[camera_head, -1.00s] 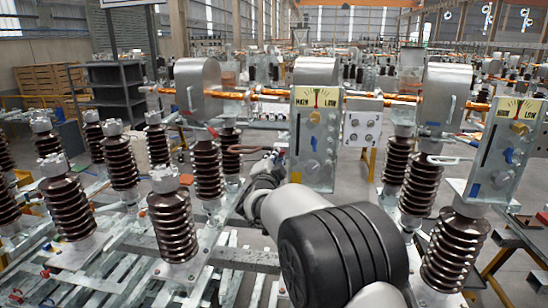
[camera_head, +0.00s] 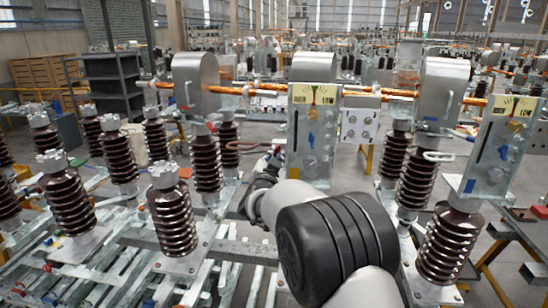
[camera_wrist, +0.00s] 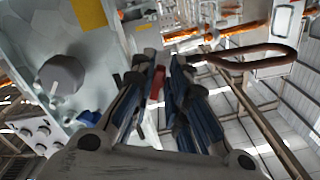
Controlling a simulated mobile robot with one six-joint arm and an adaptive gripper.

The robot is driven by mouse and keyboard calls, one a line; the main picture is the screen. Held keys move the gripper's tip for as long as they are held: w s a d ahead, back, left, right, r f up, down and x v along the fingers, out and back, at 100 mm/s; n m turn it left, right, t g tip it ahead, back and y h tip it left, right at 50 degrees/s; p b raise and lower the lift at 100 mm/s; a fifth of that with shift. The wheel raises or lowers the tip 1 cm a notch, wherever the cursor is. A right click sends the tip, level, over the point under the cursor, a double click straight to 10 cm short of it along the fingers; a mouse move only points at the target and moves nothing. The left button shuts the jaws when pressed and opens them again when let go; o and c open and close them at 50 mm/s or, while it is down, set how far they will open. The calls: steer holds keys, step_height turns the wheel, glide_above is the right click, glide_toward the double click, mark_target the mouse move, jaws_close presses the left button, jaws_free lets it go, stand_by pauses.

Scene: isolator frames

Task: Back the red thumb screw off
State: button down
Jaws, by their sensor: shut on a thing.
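The red thumb screw (camera_wrist: 158,84) shows in the wrist view as a small red piece between my fingertips, beside a grey metal plate (camera_wrist: 105,45). My gripper (camera_wrist: 160,92) has its dark blue-and-black fingers closed around it; the fingers hide much of the screw. In the head view my gripper (camera_head: 264,168) is at the left side of the middle panel (camera_head: 313,150), small and partly hidden by my arm. A small red spot (camera_head: 277,150) shows there near the fingertips.
A grey knob (camera_wrist: 61,75) and a blue part (camera_wrist: 88,117) sit on the plate. A brown looped bar (camera_wrist: 245,62) passes close right of the fingers. Ribbed brown insulators (camera_head: 172,220) stand at left and right. Metal rails lie below.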

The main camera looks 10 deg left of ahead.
stand_by(0.4)
steer(key=c, duration=1.7)
jaws_free()
steer(key=s, duration=1.2)
steer(key=shift+a, duration=0.15)
